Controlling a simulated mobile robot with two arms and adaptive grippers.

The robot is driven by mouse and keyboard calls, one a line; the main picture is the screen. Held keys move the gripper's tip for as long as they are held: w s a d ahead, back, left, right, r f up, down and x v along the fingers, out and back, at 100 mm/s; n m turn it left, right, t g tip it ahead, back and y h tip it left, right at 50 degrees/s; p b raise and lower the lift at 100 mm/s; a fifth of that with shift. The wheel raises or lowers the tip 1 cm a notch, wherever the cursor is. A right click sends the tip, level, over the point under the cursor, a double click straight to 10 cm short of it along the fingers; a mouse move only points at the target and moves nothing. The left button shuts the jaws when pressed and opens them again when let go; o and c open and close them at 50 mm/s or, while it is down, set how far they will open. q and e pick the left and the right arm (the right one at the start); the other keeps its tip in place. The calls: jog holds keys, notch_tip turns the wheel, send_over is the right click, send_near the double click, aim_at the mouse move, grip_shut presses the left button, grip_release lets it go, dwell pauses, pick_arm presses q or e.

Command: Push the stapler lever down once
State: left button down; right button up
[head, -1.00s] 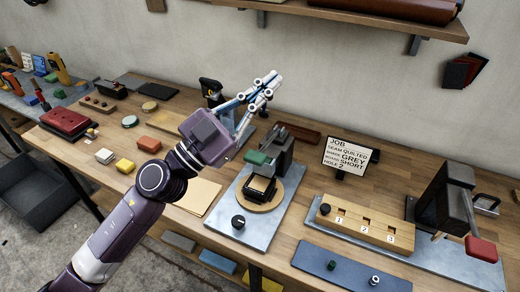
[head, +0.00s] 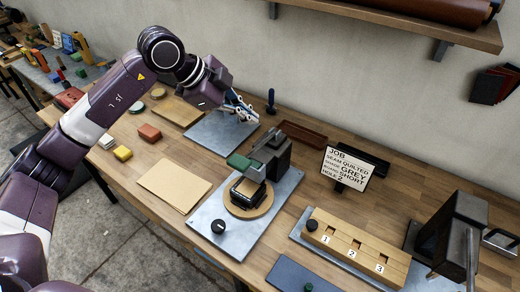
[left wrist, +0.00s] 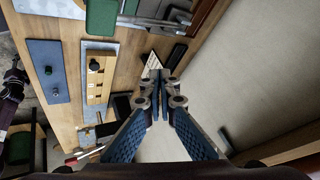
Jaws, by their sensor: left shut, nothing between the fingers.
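A black press-like device (head: 277,152) with a green lever pad (head: 239,161) stands on a grey plate (head: 207,214) mid-bench; I cannot tell whether it is the stapler. Its green pad also shows at the top of the left wrist view (left wrist: 101,16). My left gripper (head: 254,117) is shut and empty, behind and left of that device, over another grey-blue plate (head: 205,140). A dark upright handle (head: 271,100) shows just beyond the fingertips; what it belongs to is hidden behind my gripper. The shut fingertips also show in the left wrist view (left wrist: 164,78). My right gripper is not in view.
A JOB sign (head: 345,168) stands right of the green-lever device. A wooden block with numbered slots (head: 357,247) and a dark press (head: 452,232) are at the right. A brown tray (head: 302,136) lies behind. A tan sheet (head: 173,187) lies at the front left.

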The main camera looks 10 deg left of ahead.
aim_at(243, 158)
pick_arm(q)
jog(key=f+b, duration=0.2)
jog(key=s+a+f+b, duration=0.1)
jog(key=f+b, duration=0.1)
jog(key=f, duration=0.1)
jog(key=f+b, duration=0.2)
jog(key=f, duration=0.1)
jog(key=shift+s+a, duration=0.25)
jog(key=shift+f+b, duration=0.3)
jog(key=shift+b, duration=0.1)
jog(key=shift+s, duration=0.1)
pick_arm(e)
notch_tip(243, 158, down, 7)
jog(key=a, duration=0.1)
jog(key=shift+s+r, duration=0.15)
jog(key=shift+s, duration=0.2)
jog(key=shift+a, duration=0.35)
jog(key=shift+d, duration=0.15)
pick_arm(q)
jog(key=shift+f, duration=0.4)
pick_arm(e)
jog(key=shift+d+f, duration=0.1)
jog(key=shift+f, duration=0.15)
